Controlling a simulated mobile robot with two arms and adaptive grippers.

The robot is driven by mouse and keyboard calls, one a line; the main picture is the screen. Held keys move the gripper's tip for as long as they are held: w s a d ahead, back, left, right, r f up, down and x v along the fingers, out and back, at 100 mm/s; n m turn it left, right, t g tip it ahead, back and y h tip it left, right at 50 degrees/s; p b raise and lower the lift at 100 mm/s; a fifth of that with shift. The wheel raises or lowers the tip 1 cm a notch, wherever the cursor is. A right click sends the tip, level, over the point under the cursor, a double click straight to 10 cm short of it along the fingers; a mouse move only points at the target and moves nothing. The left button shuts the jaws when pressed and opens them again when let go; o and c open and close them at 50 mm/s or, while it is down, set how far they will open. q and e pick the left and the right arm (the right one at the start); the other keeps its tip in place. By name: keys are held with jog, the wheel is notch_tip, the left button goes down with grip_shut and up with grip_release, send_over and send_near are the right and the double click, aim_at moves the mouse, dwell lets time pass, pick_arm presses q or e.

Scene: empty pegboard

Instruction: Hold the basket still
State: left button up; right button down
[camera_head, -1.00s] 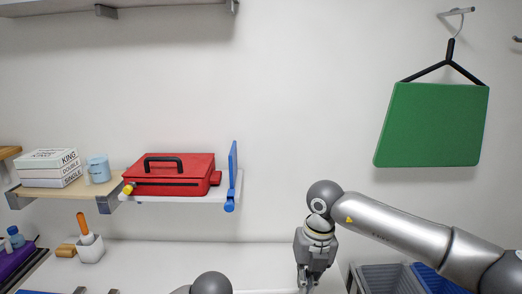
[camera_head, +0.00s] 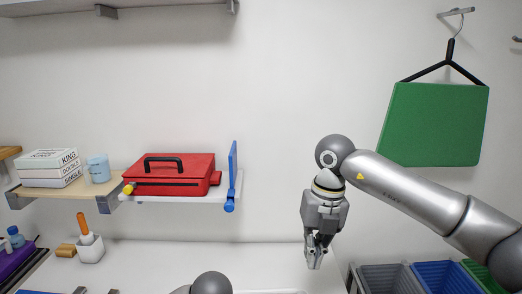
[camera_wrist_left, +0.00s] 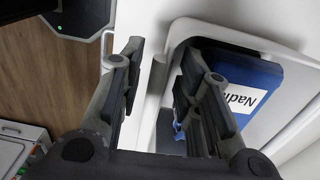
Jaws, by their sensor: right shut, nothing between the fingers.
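In the left wrist view a white, rounded rim, which looks like the basket (camera_wrist_left: 290,47), surrounds a blue packet (camera_wrist_left: 245,80) with a white label. My left gripper (camera_wrist_left: 163,85) is open. One finger is outside the rim over the white surface, and the other overlaps the inside next to the blue packet. The near wall of the basket runs between the fingers; I cannot tell whether they touch it. In the head view my right gripper (camera_head: 315,264) is shut and empty, pointing down before the white wall. The left gripper is not visible there.
A red toolbox (camera_head: 172,175) sits on the wall shelf at left. A green board (camera_head: 433,125) hangs at upper right. Grey (camera_head: 388,278) and blue bins (camera_head: 440,276) stand at lower right. The wall between shelf and right arm is clear.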

pick_arm(q)
jog(key=shift+o, duration=0.5)
notch_tip(320, 180, up, 6)
jog(key=p, duration=0.7)
